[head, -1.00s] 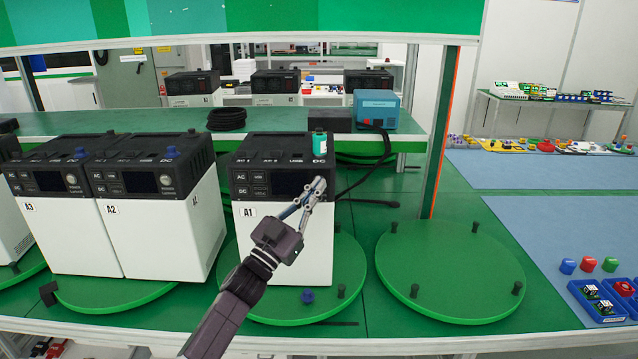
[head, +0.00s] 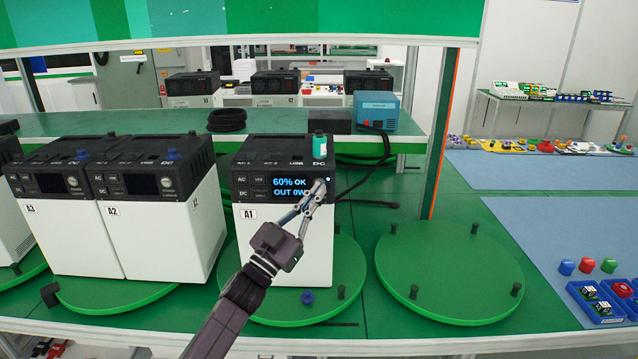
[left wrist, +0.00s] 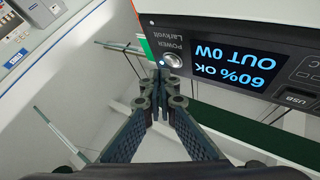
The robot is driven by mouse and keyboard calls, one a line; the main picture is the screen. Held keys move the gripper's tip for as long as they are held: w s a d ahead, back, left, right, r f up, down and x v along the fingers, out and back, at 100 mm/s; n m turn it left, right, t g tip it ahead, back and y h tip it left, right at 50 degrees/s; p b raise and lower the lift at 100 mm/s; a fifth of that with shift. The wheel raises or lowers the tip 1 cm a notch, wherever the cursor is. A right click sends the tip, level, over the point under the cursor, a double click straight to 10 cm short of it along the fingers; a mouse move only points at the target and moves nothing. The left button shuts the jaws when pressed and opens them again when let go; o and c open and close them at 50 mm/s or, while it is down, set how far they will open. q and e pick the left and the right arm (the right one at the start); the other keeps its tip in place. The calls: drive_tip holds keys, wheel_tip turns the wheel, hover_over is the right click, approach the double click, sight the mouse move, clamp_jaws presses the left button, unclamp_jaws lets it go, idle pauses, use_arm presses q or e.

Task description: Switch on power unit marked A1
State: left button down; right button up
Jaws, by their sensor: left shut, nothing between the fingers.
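The power unit marked A1 (head: 308,230) is a white box with a black top panel, standing on a green turntable. Its screen (head: 291,188) is lit and reads "60% OK OUT 0W". The screen also shows upside down in the left wrist view (left wrist: 235,65). My left gripper (head: 322,188) is shut and empty, its fingertips at the right end of the front panel. In the left wrist view the tips (left wrist: 160,75) are at or just below the round POWER button (left wrist: 173,61); whether they touch it I cannot tell. My right gripper is not in view.
Unit A2 (head: 160,230) and unit A3 (head: 65,235) stand to the left with dark screens. An empty turntable (head: 450,270) with pegs lies to the right. A black cable runs behind A1.

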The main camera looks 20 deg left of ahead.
use_arm(q)
drive_tip(key=s+p, duration=0.1)
drive_tip(key=s, duration=0.1)
drive_tip(key=s+d+p, duration=0.1)
drive_tip(key=s, duration=0.1)
drive_tip(key=shift+s+d, duration=0.2)
drive_tip(key=shift+s, duration=0.2)
drive_tip(key=shift+f, duration=0.1)
idle(0.5)
